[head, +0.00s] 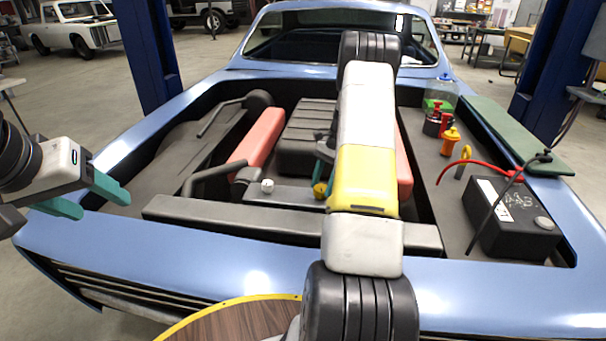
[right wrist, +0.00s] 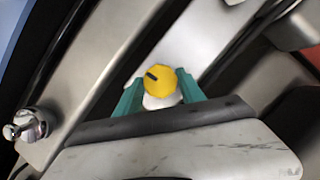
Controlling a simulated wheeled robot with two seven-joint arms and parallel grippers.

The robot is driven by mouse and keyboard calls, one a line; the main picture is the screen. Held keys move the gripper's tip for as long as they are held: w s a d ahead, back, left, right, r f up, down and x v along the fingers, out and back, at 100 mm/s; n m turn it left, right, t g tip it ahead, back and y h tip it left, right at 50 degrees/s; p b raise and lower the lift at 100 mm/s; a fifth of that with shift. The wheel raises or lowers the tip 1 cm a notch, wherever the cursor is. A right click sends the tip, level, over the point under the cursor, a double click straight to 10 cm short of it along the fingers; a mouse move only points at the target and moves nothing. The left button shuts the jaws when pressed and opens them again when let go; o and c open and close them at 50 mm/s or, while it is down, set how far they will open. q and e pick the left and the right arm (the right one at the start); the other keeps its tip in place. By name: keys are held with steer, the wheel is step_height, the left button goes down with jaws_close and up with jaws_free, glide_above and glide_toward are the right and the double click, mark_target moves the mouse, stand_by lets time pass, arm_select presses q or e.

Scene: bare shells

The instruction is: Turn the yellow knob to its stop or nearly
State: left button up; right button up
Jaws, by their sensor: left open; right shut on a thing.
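The yellow knob (right wrist: 170,83) sits between the two teal fingers of my right gripper (right wrist: 160,88) in the right wrist view. The gripper is shut on it, one finger at each side. The knob has a dark mark near its upper left edge and a pale base below. In the head view the knob (head: 320,190) shows as a small yellow spot on the grey bar, just left of my right arm, which hides much of that gripper. My left gripper (head: 104,202) is open and empty over the car's left front fender.
A small silver knob (head: 267,186) stands left of the yellow one. A black battery (head: 512,222) with red and black cables, a yellow-orange bottle (head: 449,142) and a green board (head: 520,137) lie at the right. Red covers flank the dark engine (head: 306,135).

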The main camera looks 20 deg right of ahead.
steer(key=n+g+h, duration=0.1)
steer(key=n, duration=0.2)
steer(key=shift+w+n, duration=0.15)
steer(key=shift+n, duration=0.25)
steer(key=n, duration=0.2)
steer(key=n+g+h, duration=0.1)
steer(key=n, duration=0.1)
steer(key=shift+w+a+n, duration=0.1)
steer(key=shift+a+n, duration=0.05)
steer(key=shift+n, duration=0.15)
steer(key=n+h, duration=0.2)
steer(key=n, duration=0.2)
steer(key=shift+a+g, duration=0.1)
steer(key=shift+g, duration=0.3)
steer(key=shift+a+n+h, duration=0.1)
steer(key=shift+n+h, duration=0.6)
steer(key=shift+n, duration=1.4)
steer(key=o, duration=1.4)
steer(key=shift+c, duration=0.2)
